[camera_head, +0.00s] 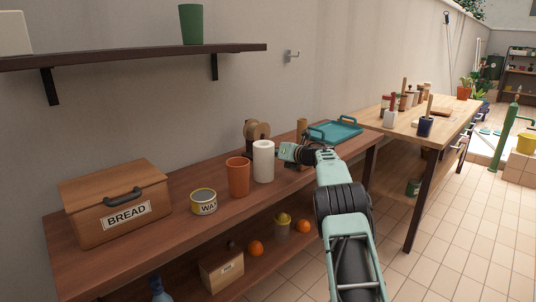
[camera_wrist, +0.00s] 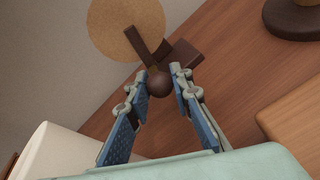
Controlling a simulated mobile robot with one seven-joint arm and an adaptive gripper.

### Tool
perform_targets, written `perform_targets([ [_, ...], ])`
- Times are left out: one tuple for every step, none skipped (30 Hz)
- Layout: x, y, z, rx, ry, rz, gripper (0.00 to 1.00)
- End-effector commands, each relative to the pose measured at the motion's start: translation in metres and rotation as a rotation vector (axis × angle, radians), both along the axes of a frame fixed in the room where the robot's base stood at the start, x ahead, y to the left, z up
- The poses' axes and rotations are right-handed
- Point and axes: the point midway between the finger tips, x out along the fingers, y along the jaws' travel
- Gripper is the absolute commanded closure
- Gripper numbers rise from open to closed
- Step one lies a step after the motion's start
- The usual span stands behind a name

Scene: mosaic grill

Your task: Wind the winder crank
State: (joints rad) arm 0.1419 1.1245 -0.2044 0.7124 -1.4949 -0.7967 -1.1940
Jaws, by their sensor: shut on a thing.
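The winder (camera_head: 257,130) stands on the brown workbench near the wall, behind a white paper roll. In the wrist view its round tan disc (camera_wrist: 125,22) shows at the top, with a dark crank arm (camera_wrist: 146,50) in front ending in a round dark knob (camera_wrist: 159,84). My gripper (camera_wrist: 161,78) is shut on the crank knob, one blue-padded finger on each side. In the head view my arm reaches over the bench from the right, and the gripper's fingertips and the crank are hidden behind the paper roll and my wrist.
The white paper roll (camera_head: 263,161) stands close beside my gripper, with an orange cup (camera_head: 238,177) and a yellow tin (camera_head: 204,202) further left. A teal tray (camera_head: 335,131) lies to the right. A bread box (camera_head: 115,203) fills the bench's left end.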

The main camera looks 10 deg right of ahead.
Motion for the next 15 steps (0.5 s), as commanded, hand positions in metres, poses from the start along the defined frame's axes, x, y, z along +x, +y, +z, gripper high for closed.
perform_targets([
  [0.0006, -0.0012, -0.0009, -0.004, -0.001, -0.001, 1.0],
  [0.0009, -0.0012, -0.0008, -0.006, -0.003, -0.001, 1.0],
  [0.0011, -0.0014, -0.0008, -0.008, -0.004, -0.001, 1.0],
  [0.0011, -0.0014, -0.0007, -0.008, -0.004, -0.001, 1.0],
  [0.0012, -0.0015, -0.0006, -0.008, -0.004, -0.001, 1.0],
  [0.0012, -0.0015, -0.0005, -0.008, -0.004, -0.001, 1.0],
  [0.0012, -0.0016, -0.0004, -0.008, -0.004, -0.001, 1.0],
  [0.0012, -0.0017, -0.0005, -0.008, -0.004, -0.002, 1.0],
  [0.0012, -0.0017, -0.0005, -0.008, -0.004, -0.002, 1.0],
  [0.0012, -0.0016, -0.0004, -0.008, -0.005, -0.002, 1.0],
  [0.0013, -0.0017, -0.0004, -0.008, -0.005, -0.002, 1.0],
  [0.0012, -0.0017, -0.0003, -0.008, -0.005, -0.002, 1.0],
  [0.0012, -0.0017, -0.0002, -0.008, -0.005, -0.002, 0.79],
  [0.0012, -0.0017, -0.0002, -0.007, -0.004, -0.003, 0.76],
  [0.0012, -0.0017, -0.0002, -0.007, -0.004, -0.003, 0.72],
])
